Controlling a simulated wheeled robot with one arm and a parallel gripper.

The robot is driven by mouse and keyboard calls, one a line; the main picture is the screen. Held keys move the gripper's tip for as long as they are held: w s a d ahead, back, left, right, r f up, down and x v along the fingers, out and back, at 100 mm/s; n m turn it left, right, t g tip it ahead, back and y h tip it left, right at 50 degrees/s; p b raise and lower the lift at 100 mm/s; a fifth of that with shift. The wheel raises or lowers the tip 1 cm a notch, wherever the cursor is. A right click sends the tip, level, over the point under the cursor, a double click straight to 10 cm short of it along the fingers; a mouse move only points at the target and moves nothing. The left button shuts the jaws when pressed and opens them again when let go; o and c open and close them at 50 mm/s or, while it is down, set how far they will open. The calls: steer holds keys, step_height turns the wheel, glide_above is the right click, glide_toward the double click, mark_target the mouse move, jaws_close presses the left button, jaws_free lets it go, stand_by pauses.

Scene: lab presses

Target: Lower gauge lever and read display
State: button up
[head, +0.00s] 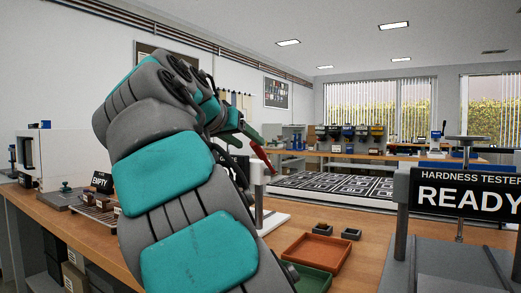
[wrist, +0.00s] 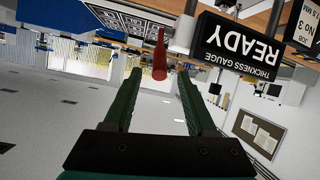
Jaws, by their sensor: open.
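The thickness gauge's black display (wrist: 240,46) reads "READY" and appears upside down in the wrist view. The red gauge lever (wrist: 159,58) shows left of it, its end close to the gap between my fingertips. My gripper (wrist: 160,73) has two green fingers, spread apart with nothing clamped between them. In the head view the red lever (head: 261,157) slants down to the right beyond my arm. Whether a finger touches the lever I cannot tell.
A card (wrist: 302,30) reading "JOB NO 3" stands beside the display. A hardness tester (head: 466,192) reading "READY" stands at the right. An orange tray (head: 316,254), a green tray (head: 313,281) and small dark blocks (head: 322,229) occupy the bench. An "EMPTY" sign (head: 99,181) is at left.

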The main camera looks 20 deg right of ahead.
mark_target(258, 155)
steer(key=x, duration=0.6)
steer(key=shift+d+f, duration=0.15)
jaws_close()
stand_by(1.2)
